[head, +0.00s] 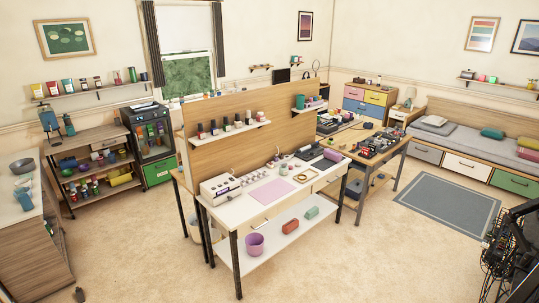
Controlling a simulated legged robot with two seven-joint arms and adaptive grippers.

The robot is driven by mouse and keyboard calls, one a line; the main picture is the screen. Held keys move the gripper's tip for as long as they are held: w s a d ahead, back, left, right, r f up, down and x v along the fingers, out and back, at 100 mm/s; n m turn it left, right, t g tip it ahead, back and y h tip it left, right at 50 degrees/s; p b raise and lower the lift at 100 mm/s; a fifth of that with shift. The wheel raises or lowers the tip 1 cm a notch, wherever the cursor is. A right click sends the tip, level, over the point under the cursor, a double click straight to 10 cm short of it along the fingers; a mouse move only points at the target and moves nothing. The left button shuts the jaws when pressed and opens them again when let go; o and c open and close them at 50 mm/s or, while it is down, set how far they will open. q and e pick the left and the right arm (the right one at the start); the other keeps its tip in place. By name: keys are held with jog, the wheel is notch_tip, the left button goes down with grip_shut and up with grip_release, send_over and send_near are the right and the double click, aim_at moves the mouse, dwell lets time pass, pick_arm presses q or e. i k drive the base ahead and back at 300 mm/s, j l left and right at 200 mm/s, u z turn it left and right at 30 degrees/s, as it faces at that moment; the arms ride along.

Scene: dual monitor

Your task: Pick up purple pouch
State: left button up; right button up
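A small rounded purple item (332,155), which looks like a pouch, lies at the far right end of the white workbench (228,214). At this size I cannot tell for certain which is the pouch. Dark machinery with cables at the lower right edge looks like part of my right arm; its fingers cannot be made out, and it is far from the workbench. My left gripper does not show.
A wooden divider (275,95) stands along the back of the workbench. A pink mat (272,190) and a white box (220,189) lie on the bench; a purple bin (255,244) stands on its lower shelf. Open carpet (370,265) lies between bench and right edge.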

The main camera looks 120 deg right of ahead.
aim_at(336, 157)
jog(key=z, duration=4.4)
jog(key=i+z, duration=0.2)
jog(key=i, duration=2.05)
jog(key=i+z, duration=0.3)
jog(key=i, duration=0.65)
jog(key=i+j+z, duration=0.1)
jog(key=i+z, duration=0.15)
jog(key=i, duration=0.7)
jog(key=i+u, duration=0.4)
jog(key=i+l+u, duration=0.15)
jog(key=i+u, duration=0.25)
